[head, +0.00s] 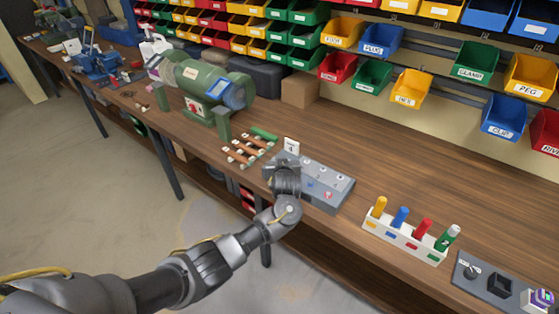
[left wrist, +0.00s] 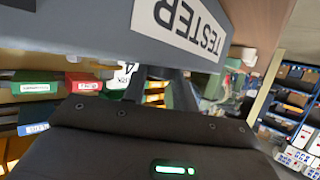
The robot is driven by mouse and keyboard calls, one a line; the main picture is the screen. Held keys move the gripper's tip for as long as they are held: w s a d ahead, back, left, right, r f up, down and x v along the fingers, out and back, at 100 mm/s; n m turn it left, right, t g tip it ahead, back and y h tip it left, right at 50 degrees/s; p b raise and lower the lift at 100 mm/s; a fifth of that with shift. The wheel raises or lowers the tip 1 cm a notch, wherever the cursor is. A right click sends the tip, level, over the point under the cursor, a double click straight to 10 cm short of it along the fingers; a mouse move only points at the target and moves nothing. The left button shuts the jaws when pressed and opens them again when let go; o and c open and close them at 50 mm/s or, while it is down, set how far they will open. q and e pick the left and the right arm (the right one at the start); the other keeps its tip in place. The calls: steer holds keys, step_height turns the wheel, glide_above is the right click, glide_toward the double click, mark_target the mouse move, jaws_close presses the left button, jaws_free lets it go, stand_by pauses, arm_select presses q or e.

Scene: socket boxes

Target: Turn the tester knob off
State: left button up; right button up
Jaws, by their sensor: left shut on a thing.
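The tester (head: 325,192) is a grey box on the bench in the middle of the head view, with small coloured spots and round marks on top. Its white TESTER label (left wrist: 193,24) is close and tilted in the left wrist view. My left gripper (head: 285,170) is at the left end of the box, shut, with its fingers (left wrist: 160,82) partly behind the box edge in the wrist view. The tester knob is hidden by the gripper, so its setting cannot be seen. My right gripper is not in view.
A white card marked 4 (head: 292,146) stands just behind the gripper. Copper-coloured rods (head: 243,153) lie to the left, near a green machine (head: 205,90). A white rack (head: 405,240) of coloured handles and another grey panel (head: 492,288) are to the right.

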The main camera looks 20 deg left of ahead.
arm_select(q)
steer(key=shift+n+y, duration=0.4)
steer(key=o, duration=1)
steer(key=shift+d, duration=0.1)
steer(key=p+v, duration=0.1)
steer(key=v, duration=0.9)
steer(key=shift+s+d+r, duration=0.15)
steer(key=shift+s+r, duration=0.05)
steer(key=shift+s, duration=0.05)
